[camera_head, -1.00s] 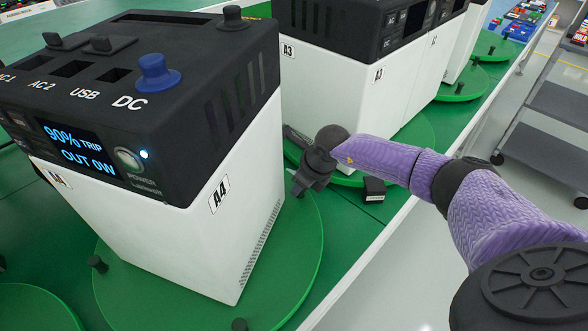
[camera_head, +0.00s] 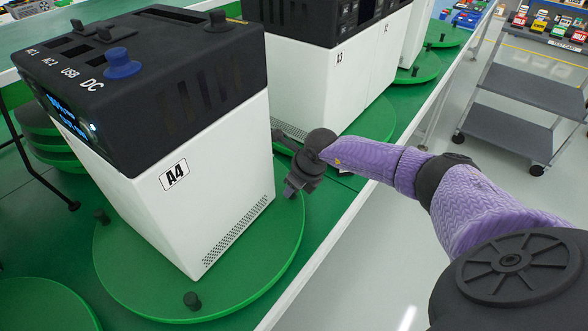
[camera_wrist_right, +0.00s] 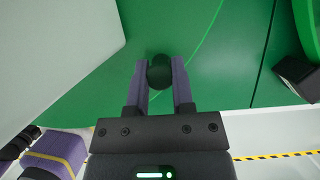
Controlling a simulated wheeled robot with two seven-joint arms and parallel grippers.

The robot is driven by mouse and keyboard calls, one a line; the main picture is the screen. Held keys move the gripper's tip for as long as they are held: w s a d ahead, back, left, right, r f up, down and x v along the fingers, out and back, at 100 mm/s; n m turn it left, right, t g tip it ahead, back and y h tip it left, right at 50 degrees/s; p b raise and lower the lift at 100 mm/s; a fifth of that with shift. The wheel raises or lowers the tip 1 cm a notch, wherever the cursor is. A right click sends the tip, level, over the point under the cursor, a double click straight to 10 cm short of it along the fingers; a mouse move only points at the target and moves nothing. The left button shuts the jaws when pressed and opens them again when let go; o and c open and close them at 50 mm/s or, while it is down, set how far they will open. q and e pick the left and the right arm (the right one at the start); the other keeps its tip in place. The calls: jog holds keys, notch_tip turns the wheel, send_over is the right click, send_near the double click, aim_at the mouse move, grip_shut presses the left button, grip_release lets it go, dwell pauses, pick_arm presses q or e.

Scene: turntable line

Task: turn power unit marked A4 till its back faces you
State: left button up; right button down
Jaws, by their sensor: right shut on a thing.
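The power unit marked A4 (camera_head: 190,190) is a white box with a black top, standing on a green turntable (camera_head: 150,298). Its screen side faces left and shows only at a slant; its A4-labelled side with a vent strip faces me. The back is hidden. Black pegs (camera_head: 191,301) stand up from the turntable's rim. My right gripper (camera_head: 291,188) is at the turntable's right rim, beside the unit. In the wrist view the right gripper (camera_wrist_right: 160,78) is shut on a dark round peg (camera_wrist_right: 160,66). My left gripper is not in view.
Unit A3 (camera_head: 345,75) stands on another green turntable (camera_head: 378,120) behind, close to my right gripper. A small black block (camera_wrist_right: 297,75) lies near the gripper. The white table edge (camera_head: 330,228) runs along the right. A grey cart (camera_head: 530,88) stands beyond on the floor.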

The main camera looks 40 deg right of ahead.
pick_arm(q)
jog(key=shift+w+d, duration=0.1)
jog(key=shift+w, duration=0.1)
pick_arm(e)
jog(key=shift+w+a, duration=0.1)
jog(key=shift+a, duration=0.05)
jog(key=c, duration=0.6)
grip_release()
jog(key=shift+o, duration=0.6)
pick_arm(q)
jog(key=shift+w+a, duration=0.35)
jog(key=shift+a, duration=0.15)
pick_arm(e)
jog(key=shift+r, duration=0.2)
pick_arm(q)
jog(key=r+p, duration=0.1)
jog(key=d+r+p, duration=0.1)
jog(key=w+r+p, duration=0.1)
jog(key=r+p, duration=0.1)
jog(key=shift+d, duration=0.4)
pick_arm(e)
jog(key=v, duration=0.9)
jog(key=shift+s+r, duration=0.25)
